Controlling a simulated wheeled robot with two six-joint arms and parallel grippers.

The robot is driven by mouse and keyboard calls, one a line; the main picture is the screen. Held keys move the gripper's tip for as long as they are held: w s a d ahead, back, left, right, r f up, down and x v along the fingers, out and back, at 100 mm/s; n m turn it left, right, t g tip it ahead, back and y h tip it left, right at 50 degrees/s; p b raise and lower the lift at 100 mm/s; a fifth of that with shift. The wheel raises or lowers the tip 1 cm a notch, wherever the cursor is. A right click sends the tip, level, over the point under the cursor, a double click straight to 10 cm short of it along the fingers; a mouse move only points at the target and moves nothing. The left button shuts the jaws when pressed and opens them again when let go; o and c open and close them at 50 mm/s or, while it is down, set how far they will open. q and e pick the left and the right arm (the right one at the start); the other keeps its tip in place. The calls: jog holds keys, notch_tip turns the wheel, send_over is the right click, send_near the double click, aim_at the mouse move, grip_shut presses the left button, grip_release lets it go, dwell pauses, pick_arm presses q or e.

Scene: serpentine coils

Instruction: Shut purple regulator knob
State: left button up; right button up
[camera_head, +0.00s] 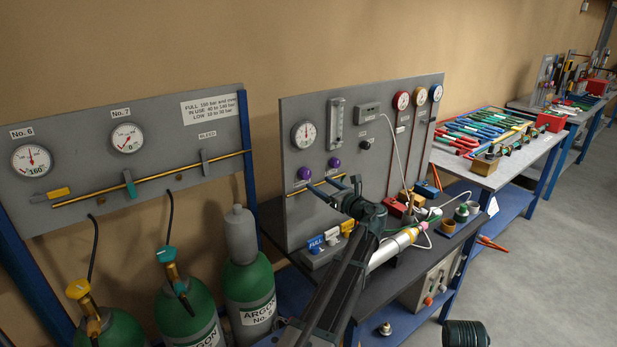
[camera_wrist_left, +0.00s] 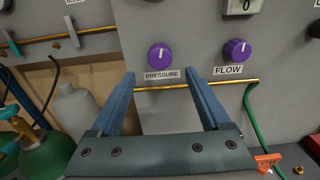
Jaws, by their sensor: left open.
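Two purple knobs with white pointer marks are on the grey upright panel (camera_head: 362,150). The purple PRESSURE knob (camera_head: 304,173) is on the left and also shows in the left wrist view (camera_wrist_left: 159,56). The purple FLOW knob (camera_head: 334,162) is to its right and also shows in the left wrist view (camera_wrist_left: 237,50). My left gripper (camera_head: 320,184) is open and empty, facing the panel. In the left wrist view its fingertips (camera_wrist_left: 160,76) lie either side of the PRESSURE knob and slightly below it, apparently short of it. My right gripper is not in view.
A brass pipe (camera_wrist_left: 195,84) runs below the knobs. A gauge (camera_head: 304,134) is above them. Blue and yellow labelled blocks (camera_head: 316,245) stand at the panel's foot. Green argon cylinders (camera_head: 249,283) stand to the left. A white cable (camera_head: 396,150) hangs to the right.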

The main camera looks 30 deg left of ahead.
aim_at(308, 176)
pick_arm(q)
jog(key=x, duration=0.8)
